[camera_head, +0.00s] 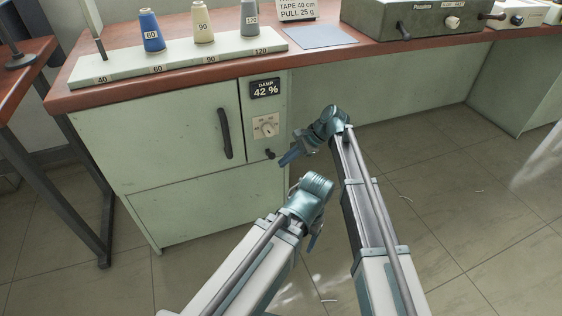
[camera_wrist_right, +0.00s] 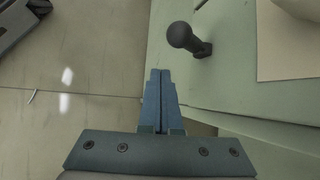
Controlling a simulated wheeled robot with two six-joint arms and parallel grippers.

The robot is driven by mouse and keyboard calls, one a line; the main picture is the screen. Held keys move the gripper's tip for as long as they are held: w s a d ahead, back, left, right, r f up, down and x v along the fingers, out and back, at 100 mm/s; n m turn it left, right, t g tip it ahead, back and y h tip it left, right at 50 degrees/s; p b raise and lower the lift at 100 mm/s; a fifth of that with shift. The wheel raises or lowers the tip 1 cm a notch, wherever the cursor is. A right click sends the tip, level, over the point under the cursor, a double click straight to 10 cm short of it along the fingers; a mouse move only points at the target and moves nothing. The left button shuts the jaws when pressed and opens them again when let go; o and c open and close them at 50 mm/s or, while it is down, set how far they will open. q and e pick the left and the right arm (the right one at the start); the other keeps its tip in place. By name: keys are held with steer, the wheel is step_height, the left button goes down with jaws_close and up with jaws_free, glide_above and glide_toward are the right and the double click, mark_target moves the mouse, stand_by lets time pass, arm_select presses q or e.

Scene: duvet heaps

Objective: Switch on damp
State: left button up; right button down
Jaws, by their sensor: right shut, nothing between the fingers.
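The damp panel on the green cabinet has a black display (camera_head: 265,88) reading "DAMP 42 %". Below it is a cream dial plate (camera_head: 266,127) with a round knob. Under that sits a small black ball-ended switch lever (camera_head: 269,154); it shows larger in the right wrist view (camera_wrist_right: 182,36). My right gripper (camera_head: 284,161) is shut and empty, just right of the lever and apart from it. In the right wrist view its fingertips (camera_wrist_right: 160,72) lie below and left of the lever's ball. My left gripper (camera_head: 312,245) hangs low in front of the cabinet; its finger gap is unclear.
A black door handle (camera_head: 224,133) stands left of the panel. Open floor (camera_head: 440,180) lies to the right.

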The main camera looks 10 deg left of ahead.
steer(key=w+d+r+p, duration=0.2)
steer(key=w+r+p, duration=0.3)
steer(key=r, duration=0.1)
steer(key=shift+d, duration=0.2)
steer(key=s+d+f+n+t+h, duration=0.1)
steer(key=s+d+f+n+h, duration=0.15)
steer(key=s+d, duration=0.65)
steer(key=s+d+f+n+t+h, duration=0.15)
steer(key=s+d+n, duration=0.25)
steer(key=s+d, duration=0.5)
steer(key=s+d+f+n+h, duration=0.1)
steer(key=s+d+n+h, duration=0.35)
steer(key=d, duration=0.75)
steer(key=s+a+r+n+g+p, duration=0.1)
steer(key=s+a+r+n+p, duration=0.15)
steer(key=s+a, duration=0.2)
steer(key=s+a+r+n+p, duration=0.1)
steer(key=s+a+r+p, duration=0.25)
steer(key=a, duration=0.25)
step_height(320, 180, up, 37)
steer(key=p, duration=3.6)
steer(key=shift+w+f+m+p, duration=0.15)
steer(key=shift+w+m+p, duration=0.15)
steer(key=shift+m, duration=0.05)
